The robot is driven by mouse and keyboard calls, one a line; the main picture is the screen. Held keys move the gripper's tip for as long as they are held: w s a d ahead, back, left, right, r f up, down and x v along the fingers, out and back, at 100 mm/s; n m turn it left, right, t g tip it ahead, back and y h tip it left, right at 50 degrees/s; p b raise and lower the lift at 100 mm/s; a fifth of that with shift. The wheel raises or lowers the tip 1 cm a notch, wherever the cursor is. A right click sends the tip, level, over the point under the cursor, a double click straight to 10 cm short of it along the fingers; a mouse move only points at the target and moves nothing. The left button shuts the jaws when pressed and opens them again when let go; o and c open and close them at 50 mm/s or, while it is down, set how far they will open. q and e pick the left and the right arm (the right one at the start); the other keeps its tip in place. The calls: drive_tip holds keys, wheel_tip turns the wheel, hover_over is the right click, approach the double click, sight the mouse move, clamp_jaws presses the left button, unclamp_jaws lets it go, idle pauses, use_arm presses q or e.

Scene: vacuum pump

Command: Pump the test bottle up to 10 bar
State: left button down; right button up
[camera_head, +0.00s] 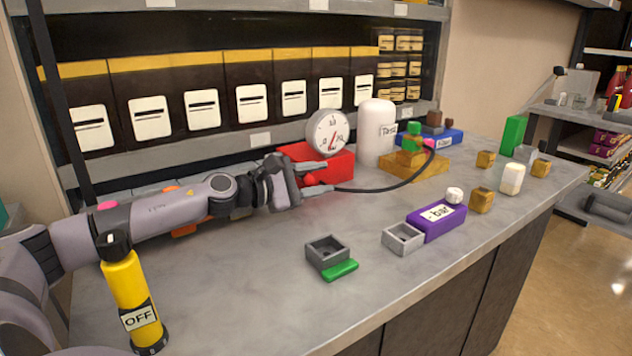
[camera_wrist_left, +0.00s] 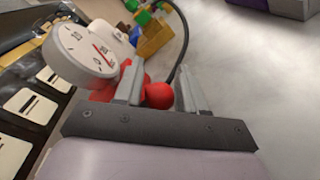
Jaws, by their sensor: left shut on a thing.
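The red pump (camera_head: 338,164) stands near the back of the counter, with a round white gauge (camera_head: 327,131) on top. The gauge has a red needle, but its reading is too small to tell. My left gripper (camera_head: 318,181) is at the pump's front left, shut on a red knob. In the left wrist view the round red knob (camera_wrist_left: 158,95) sits between the fingers, with the gauge (camera_wrist_left: 82,50) beyond. The white test bottle (camera_head: 374,140) stands upright right of the pump. A black hose (camera_head: 385,189) runs from the pump area to a pink and green fitting (camera_head: 412,141).
A yellow cylinder (camera_head: 127,285) marked OFF stands at the front left. Grey trays (camera_head: 402,238), a purple "bar" block (camera_head: 437,221) and small wooden blocks (camera_head: 481,200) lie to the right. A wooden stand (camera_head: 428,167) holds the fitting.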

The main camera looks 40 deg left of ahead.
use_arm(q)
drive_tip(key=shift+d+f, duration=0.15)
drive_tip(key=shift+f, duration=0.55)
drive_tip(key=c, duration=0.7)
unclamp_jaws()
drive_tip(key=shift+o, duration=0.2)
drive_tip(key=shift+r, duration=0.65)
wheel_tip(320, 180, up, 19)
drive_tip(key=p, duration=1)
